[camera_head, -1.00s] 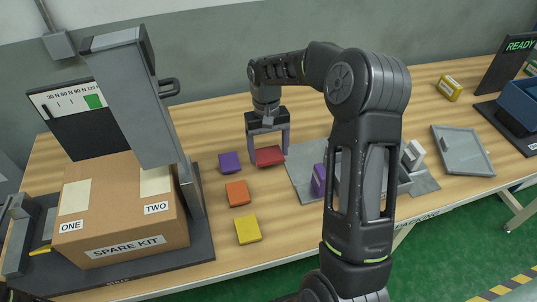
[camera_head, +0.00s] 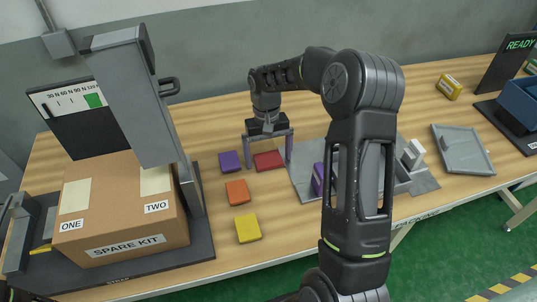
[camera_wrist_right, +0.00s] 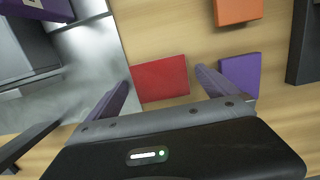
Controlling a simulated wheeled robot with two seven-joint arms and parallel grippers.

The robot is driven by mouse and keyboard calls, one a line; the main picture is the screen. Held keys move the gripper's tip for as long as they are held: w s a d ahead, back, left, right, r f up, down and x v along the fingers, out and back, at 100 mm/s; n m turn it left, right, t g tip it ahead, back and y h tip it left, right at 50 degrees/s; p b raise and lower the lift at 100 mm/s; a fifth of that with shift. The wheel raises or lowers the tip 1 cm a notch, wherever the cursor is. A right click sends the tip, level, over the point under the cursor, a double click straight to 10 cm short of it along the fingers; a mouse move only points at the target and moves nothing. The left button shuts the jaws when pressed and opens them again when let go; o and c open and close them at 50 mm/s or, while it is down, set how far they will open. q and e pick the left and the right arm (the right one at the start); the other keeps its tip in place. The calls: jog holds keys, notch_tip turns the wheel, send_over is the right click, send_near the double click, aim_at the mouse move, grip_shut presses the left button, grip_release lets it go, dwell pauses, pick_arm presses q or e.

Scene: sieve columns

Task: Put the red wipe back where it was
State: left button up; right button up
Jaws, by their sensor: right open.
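The red wipe (camera_head: 268,161) lies flat on the wooden table, just right of a purple wipe (camera_head: 230,161) and left of the grey mat. My right gripper (camera_head: 269,162) points down with its fingers spread on either side of the red wipe. In the right wrist view the red wipe (camera_wrist_right: 160,79) lies between the two open fingers (camera_wrist_right: 164,78), with a gap on the right side; on the left its edge is close to the finger. My left gripper does not show.
An orange wipe (camera_head: 237,191) and a yellow wipe (camera_head: 247,228) lie in front. A brown spare kit box (camera_head: 125,215) stands on a dark base at left. A grey mat (camera_head: 302,178) with a purple item (camera_head: 318,178) is at right, partly behind my right arm.

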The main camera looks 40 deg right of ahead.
aim_at(267, 155)
notch_tip(267, 155, up, 12)
jog(key=w+b, duration=0.1)
jog(key=shift+w+d, duration=0.2)
jog(key=shift+d, duration=0.05)
jog(key=shift+r, duration=0.1)
dwell(0.9)
